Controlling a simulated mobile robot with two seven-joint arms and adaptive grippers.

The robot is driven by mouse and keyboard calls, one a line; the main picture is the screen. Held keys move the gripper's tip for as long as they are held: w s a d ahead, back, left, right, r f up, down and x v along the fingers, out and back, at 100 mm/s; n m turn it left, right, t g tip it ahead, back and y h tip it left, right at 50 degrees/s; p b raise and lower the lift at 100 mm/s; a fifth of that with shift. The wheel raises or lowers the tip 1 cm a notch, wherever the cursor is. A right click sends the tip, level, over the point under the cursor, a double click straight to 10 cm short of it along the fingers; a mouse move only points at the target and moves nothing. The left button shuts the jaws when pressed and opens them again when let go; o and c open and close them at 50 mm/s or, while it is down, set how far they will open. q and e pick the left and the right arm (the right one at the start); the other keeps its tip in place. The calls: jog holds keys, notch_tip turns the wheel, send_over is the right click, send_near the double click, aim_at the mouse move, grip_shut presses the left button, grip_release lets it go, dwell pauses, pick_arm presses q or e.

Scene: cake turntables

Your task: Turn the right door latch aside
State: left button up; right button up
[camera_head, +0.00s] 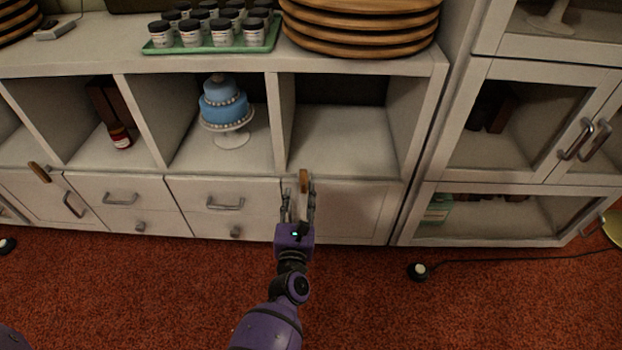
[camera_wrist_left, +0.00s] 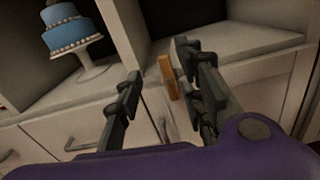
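The right door latch (camera_head: 304,181) is a small orange-brown wooden bar standing about upright at the top of the right cabinet door (camera_head: 352,212), near its left edge. In the left wrist view the latch (camera_wrist_left: 169,78) shows between the fingers, closer to the right-hand finger. My left gripper (camera_head: 298,188) is open, with its dark fingers on either side of the latch. I cannot tell whether a finger touches it. A second wooden latch (camera_head: 40,172) is tilted on the door at the far left. My right gripper is not in view.
Above the latch is an empty cubby (camera_head: 342,142); left of it a blue tiered cake (camera_head: 223,103) stands on a white stand (camera_head: 232,137). Drawers with metal handles (camera_head: 225,204) lie left of the door. A glass-door cabinet (camera_head: 520,130) stands at right. Red carpet lies in front.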

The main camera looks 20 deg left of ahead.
aim_at(303, 178)
pick_arm(q)
jog(key=shift+n, duration=0.5)
jog(key=w+f+b, duration=0.1)
jog(key=w, duration=0.1)
jog(key=w+a+f+b, duration=0.1)
jog(key=w, duration=0.2)
jog(key=w+b, duration=0.1)
jog(key=w, duration=0.2)
jog(key=shift+a+f, duration=0.4)
jog(key=shift+c, duration=0.4)
grip_shut()
